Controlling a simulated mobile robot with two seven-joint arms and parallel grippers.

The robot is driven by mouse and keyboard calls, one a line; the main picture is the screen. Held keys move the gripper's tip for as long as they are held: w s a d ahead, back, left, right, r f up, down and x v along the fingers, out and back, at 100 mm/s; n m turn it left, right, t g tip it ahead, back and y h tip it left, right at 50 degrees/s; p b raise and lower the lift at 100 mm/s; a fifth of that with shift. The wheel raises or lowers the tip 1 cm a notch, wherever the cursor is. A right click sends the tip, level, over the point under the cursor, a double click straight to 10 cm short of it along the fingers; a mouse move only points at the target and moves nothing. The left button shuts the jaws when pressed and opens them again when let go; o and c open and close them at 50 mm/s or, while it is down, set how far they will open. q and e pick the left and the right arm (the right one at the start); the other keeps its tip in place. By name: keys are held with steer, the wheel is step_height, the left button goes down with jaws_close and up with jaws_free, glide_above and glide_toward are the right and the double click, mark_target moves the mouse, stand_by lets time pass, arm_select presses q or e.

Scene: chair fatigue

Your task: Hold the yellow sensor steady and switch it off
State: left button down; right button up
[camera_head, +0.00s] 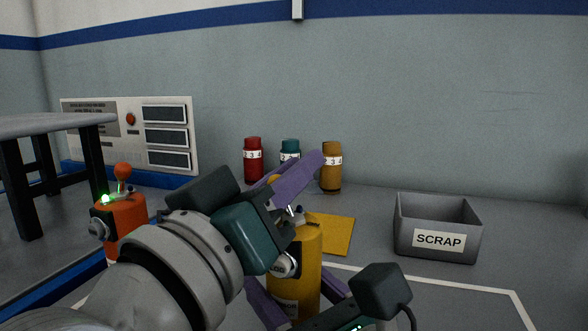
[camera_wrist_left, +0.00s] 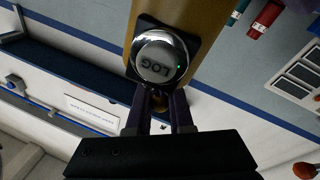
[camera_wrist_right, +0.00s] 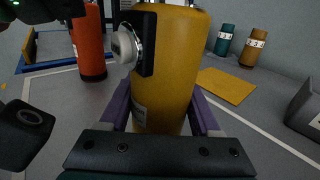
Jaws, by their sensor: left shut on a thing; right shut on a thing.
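The yellow sensor (camera_head: 308,262) stands upright, partly hidden behind my left gripper. Its round LOG button (camera_wrist_left: 156,60) faces the left wrist camera; in the right wrist view the sensor (camera_wrist_right: 172,75) shows its button from the side. My right gripper (camera_wrist_right: 160,108) is shut around the sensor's lower body, one purple finger on each side. My left gripper (camera_head: 284,183) is at the sensor's top, its purple fingers close together. A small yellow knob (camera_wrist_left: 157,98), seemingly the switch's, shows between them. The switch's exact position is hidden.
An orange-red sensor (camera_head: 126,213) with a lit green lamp stands at left. Red (camera_head: 253,168), teal (camera_head: 290,147) and amber (camera_head: 331,180) numbered canisters stand at the back. A yellow mat (camera_head: 336,237) lies behind the sensor. A grey SCRAP bin (camera_head: 470,242) is at right.

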arm_select(q)
steer(key=c, duration=0.8)
jaws_free()
steer(key=v, duration=1.2)
arm_select(e)
steer(key=o, duration=1.6)
steer(key=shift+c, duration=0.2)
steer(key=shift+s, duration=0.1)
